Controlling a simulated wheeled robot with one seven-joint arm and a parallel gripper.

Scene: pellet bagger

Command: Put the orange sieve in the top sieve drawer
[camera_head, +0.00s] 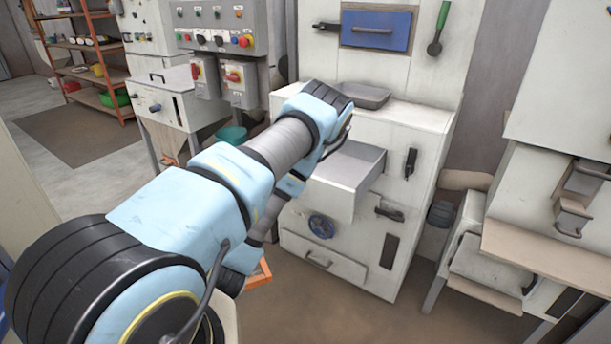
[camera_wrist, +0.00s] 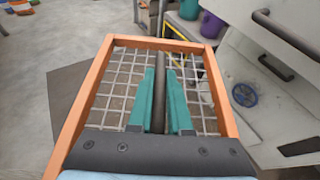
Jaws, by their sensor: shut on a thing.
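The orange sieve is a rectangular orange frame (camera_wrist: 91,92) with wire mesh, filling the middle of the wrist view. My gripper (camera_wrist: 160,82) has its teal fingers shut on a dark bar that runs along the middle of the sieve. In the head view only a corner of the sieve (camera_head: 258,275) shows, low beside the machine; my arm hides the rest and the gripper. On the white machine an upper drawer (camera_head: 335,196) is pulled out, with its inside showing as empty. The sieve is outside this drawer, lower and to its left.
A closed lower drawer (camera_head: 322,263) and a blue handwheel (camera_head: 321,226) are on the machine front. A grey tray (camera_head: 363,96) lies on the ledge above. Handles (camera_head: 410,163) stick out at the right. Brown floor (camera_head: 340,315) is clear in front.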

